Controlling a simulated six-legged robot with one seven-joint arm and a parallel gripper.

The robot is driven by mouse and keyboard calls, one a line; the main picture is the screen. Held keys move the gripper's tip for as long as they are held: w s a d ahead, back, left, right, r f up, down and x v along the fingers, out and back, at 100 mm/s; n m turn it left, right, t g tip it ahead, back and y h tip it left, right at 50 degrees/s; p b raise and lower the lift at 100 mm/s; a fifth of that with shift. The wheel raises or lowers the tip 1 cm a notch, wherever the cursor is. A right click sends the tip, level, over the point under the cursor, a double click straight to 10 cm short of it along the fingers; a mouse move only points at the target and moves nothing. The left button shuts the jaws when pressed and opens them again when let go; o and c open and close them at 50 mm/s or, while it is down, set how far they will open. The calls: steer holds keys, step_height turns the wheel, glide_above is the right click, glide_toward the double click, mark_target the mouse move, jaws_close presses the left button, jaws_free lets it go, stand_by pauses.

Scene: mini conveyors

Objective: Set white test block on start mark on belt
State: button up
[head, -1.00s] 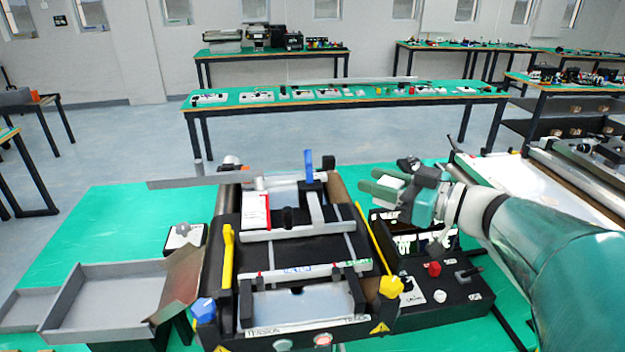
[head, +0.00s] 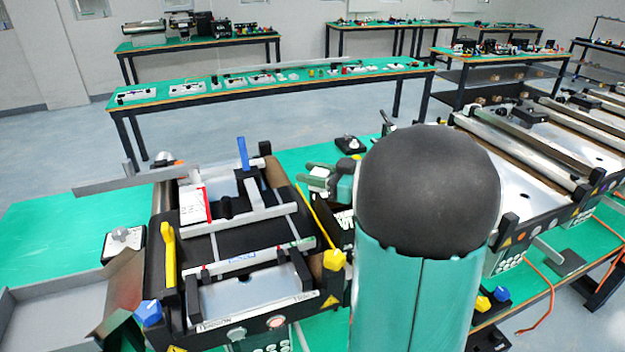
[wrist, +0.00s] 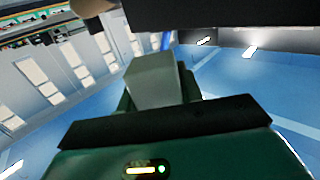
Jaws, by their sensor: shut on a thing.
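A mini conveyor with a black belt (head: 222,240) stands on the green table at left of centre in the head view. My gripper (head: 318,178) is just right of the conveyor's far right corner, raised over the table. It is shut on the white test block (head: 320,171), which is off the belt. In the wrist view the block (wrist: 152,80) shows as a pale grey-white box between the finger ends. I cannot make out the start mark for certain among the pale lines on the belt. My arm hides the area right of the conveyor.
A white crossbar (head: 240,217) and a blue upright (head: 242,153) rise over the belt. A red and white box (head: 194,204) sits at its left side. A grey tray (head: 50,312) is at the lower left. Larger conveyors (head: 530,190) stand at the right.

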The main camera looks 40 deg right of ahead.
steer(key=shift+f, duration=0.9)
steer(key=shift+f, duration=0.1)
steer(key=shift+f, duration=0.1)
steer(key=o, duration=1)
